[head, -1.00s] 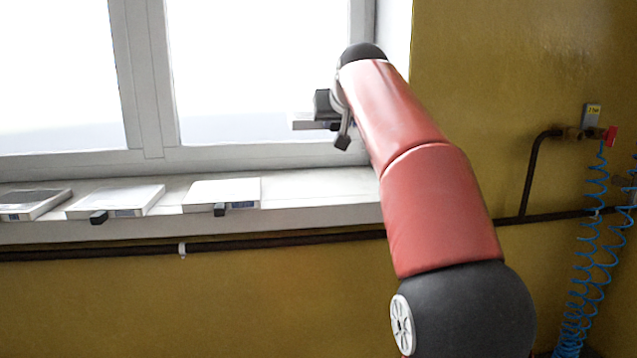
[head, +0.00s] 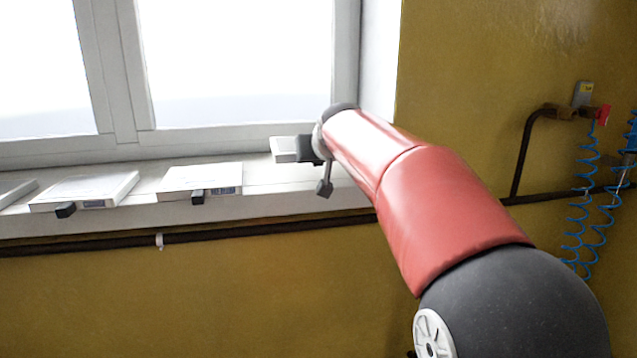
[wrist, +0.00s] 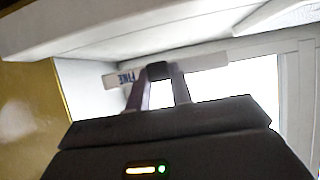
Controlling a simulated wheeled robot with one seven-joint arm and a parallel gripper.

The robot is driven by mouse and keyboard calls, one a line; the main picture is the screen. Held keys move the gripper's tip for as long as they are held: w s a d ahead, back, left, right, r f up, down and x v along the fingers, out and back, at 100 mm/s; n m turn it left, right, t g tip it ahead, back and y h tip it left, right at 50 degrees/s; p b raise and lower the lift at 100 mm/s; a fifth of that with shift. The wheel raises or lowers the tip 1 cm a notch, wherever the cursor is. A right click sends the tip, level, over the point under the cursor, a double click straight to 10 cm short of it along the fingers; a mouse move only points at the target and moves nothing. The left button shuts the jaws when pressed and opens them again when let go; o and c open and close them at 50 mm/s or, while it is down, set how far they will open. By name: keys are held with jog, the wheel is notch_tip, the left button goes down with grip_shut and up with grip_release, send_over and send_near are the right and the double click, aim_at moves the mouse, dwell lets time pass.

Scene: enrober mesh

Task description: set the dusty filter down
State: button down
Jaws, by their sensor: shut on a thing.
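My gripper (head: 308,149) is low over the right part of the window sill. It is shut on the black tab (wrist: 157,70) of a flat white-framed filter (head: 284,149). The wrist view shows this filter (wrist: 205,58) nearly edge-on, with a "FINE" label on its edge. Its broad face is hidden, so I cannot see dust on it. It looks roughly level. I cannot tell whether it touches the sill.
The white sill (head: 262,206) also carries a filter with a black tab (head: 200,178), another to its left (head: 85,188) and one cut off at the left edge (head: 12,190). The window is behind; a yellow wall (head: 450,120) and blue hose (head: 582,210) are right.

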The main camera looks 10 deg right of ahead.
jog(key=shift+f, duration=2.65)
jog(key=shift+f+b, duration=0.2)
jog(key=shift+b, duration=0.2)
jog(key=c, duration=1.3)
grip_release()
jog(key=shift+o, duration=0.2)
jog(key=shift+r, duration=0.2)
jog(key=v, duration=1.2)
jog(key=shift+b, duration=0.35)
jog(key=shift+s+f, duration=0.1)
